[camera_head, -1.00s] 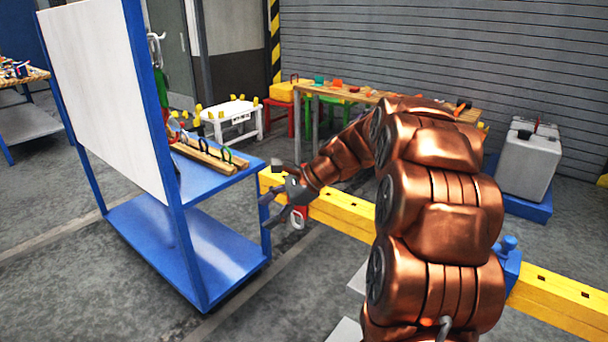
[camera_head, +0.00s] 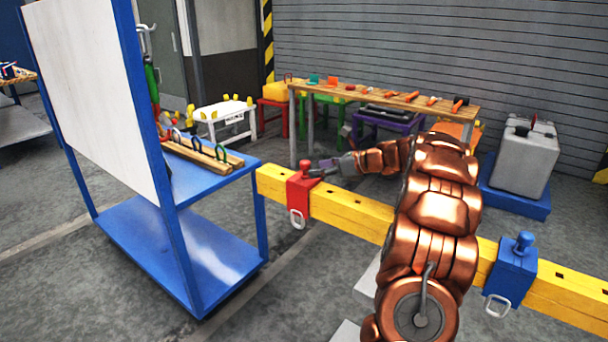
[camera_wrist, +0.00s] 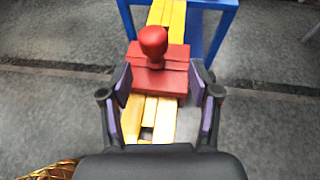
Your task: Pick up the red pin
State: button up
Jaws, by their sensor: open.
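The red pin (camera_head: 305,167) stands upright with its round knob on top of a red block (camera_head: 302,192) that sits around the yellow beam near its left end. In the wrist view the red pin (camera_wrist: 153,42) is straight ahead, just beyond my fingertips and roughly centred between them. My gripper (camera_head: 322,168) is beside the pin on its right in the head view. In the wrist view my gripper (camera_wrist: 160,82) is open and empty, its two purple-padded fingers spread to either side of the beam. The pin's lower shaft is hidden in the block.
The yellow beam (camera_head: 350,210) runs left to right with several holes. A blue block (camera_head: 512,272) with a blue pin (camera_head: 523,243) sits on its right part. A blue cart (camera_head: 200,250) with a white panel (camera_head: 90,95) stands at the left. A tool table (camera_head: 380,95) is behind.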

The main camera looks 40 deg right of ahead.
aim_at(305, 171)
jog(key=shift+a+b+x, duration=0.25)
jog(key=shift+b+x, duration=1.65)
jog(key=shift+x, duration=0.85)
jog(key=shift+s+r, duration=0.1)
jog(key=shift+r, duration=0.1)
grip_shut()
